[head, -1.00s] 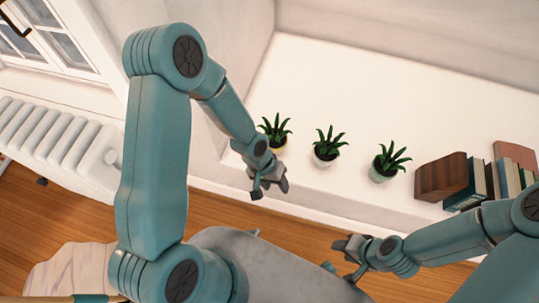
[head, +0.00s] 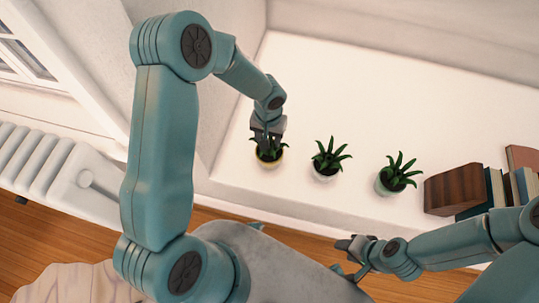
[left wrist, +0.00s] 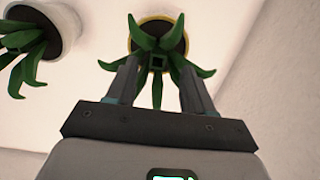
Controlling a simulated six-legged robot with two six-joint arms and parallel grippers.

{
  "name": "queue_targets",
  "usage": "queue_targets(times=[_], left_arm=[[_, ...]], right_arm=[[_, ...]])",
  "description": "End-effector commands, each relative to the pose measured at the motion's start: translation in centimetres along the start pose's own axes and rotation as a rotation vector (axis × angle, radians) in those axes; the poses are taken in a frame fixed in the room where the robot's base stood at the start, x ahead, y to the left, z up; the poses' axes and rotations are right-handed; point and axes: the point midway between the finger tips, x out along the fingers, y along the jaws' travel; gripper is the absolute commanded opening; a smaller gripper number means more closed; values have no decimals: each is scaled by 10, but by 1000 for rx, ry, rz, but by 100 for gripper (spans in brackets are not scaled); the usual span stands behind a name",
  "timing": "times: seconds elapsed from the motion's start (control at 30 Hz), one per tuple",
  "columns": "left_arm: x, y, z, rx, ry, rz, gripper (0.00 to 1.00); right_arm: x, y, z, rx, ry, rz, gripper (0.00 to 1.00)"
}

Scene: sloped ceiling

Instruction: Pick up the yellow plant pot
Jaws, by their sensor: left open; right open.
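The yellow plant pot (head: 268,163) stands on the white ledge with a green spiky plant in it, leftmost of three potted plants. In the left wrist view its yellow rim (left wrist: 182,43) shows around dark soil, partly behind the leaves. My left gripper (head: 266,143) is over the plant. In the left wrist view, the left gripper's fingers (left wrist: 158,82) are open, with leaves between and around them. I cannot tell whether the fingers touch the leaves. My right gripper (head: 347,257) is open and empty, in front of the ledge and apart from the pots.
A wooden block (head: 455,190) and books (head: 497,187) are farther right. A wall rises close on the left. The ledge (head: 370,110) behind the pots is clear.

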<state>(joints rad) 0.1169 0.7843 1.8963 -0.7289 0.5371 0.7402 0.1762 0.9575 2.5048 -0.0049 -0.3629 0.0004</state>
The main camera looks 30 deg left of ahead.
Motion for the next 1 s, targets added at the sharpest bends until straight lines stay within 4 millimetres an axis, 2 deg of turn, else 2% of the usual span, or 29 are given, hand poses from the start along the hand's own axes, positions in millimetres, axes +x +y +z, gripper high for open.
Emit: queue_targets(times=[0.33, 0.43, 0.63, 0.67, 0.8, 0.83, 1.0], left_arm=[[48, 2, -2, 3, -3, 0, 52], [54, 2, -2, 3, -1, 1, 52], [54, 2, -5, 3, 0, 1, 52], [54, 2, -5, 3, 0, 1, 49], [54, 2, -6, 4, 0, 1, 3], [54, 2, -6, 4, 0, 1, 0], [54, 2, -5, 4, 0, 1, 0]], right_arm=[[4, 1, 0, 0, 0, 0, 43], [4, 2, 0, 0, 0, 0, 43], [4, 1, 0, 0, 0, 0, 43], [4, 1, 0, 0, 0, 0, 43], [4, 1, 0, 0, 0, 0, 43], [4, 1, 0, 0, 0, 0, 43], [4, 1, 0, 0, 0, 0, 43]])
